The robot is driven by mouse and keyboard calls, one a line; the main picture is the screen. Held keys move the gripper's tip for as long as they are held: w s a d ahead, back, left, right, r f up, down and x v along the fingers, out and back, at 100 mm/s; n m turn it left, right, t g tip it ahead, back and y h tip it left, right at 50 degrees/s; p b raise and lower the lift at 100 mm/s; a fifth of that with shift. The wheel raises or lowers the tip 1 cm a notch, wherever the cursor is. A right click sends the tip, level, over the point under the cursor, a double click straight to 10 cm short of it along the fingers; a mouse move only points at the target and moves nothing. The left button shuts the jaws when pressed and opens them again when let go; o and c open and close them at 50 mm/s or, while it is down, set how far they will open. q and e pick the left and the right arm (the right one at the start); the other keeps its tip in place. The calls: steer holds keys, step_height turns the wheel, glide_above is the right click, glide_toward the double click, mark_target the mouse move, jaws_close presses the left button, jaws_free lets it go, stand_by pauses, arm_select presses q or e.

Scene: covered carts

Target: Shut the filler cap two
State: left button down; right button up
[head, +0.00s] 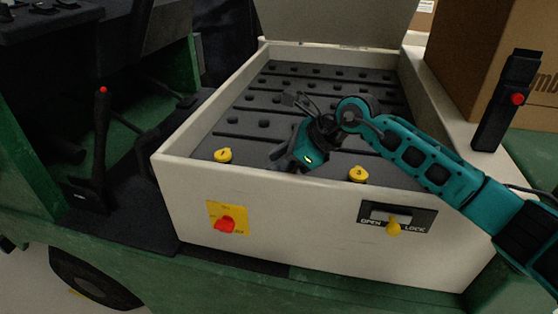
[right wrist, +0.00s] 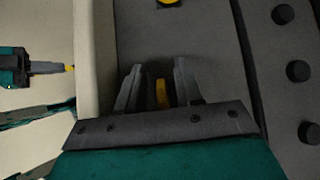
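My right gripper (head: 290,158) is over the front of the battery compartment, between a left yellow cap (head: 223,155) and a yellow cap marked 3 (head: 358,174). The head view hides the cap in between behind this gripper. In the right wrist view the fingers (right wrist: 157,85) are apart, with a narrow yellow piece (right wrist: 161,94), likely filler cap two seen edge-on, standing between them. Dark gaps show on both sides of it, so I see no clear grip. Another yellow cap (right wrist: 168,2) is cut by the top edge. My left gripper is not in the head view.
The cream compartment wall (head: 310,205) runs close in front of the caps. It carries a red switch (head: 225,224) and an OPEN/LOCK latch (head: 394,228). The raised lid (head: 335,20) stands behind. A cardboard box (head: 480,50) is at back right, and a red-knobbed lever (head: 102,92) at left.

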jaws_close()
stand_by(0.3)
steer(key=shift+w, duration=0.1)
steer(key=shift+w+d+r+m+g, duration=0.15)
steer(key=shift+m+g, duration=0.15)
steer(key=shift+g, duration=0.2)
steer(key=shift+w+m+g+y, duration=0.35)
steer(key=shift+m+g+y, duration=0.05)
steer(key=shift+g, duration=0.4)
steer(key=shift+w+d+f+m+g+y+b, duration=0.1)
steer(key=shift+w+m+g+y+b, duration=0.2)
steer(key=shift+g+b, duration=0.3)
steer(key=shift+w+d+f+m+g+y+b, duration=0.15)
steer(key=shift+m+g+y+b, duration=0.15)
steer(key=shift+m+g+b, duration=0.25)
steer(key=shift+r, duration=0.1)
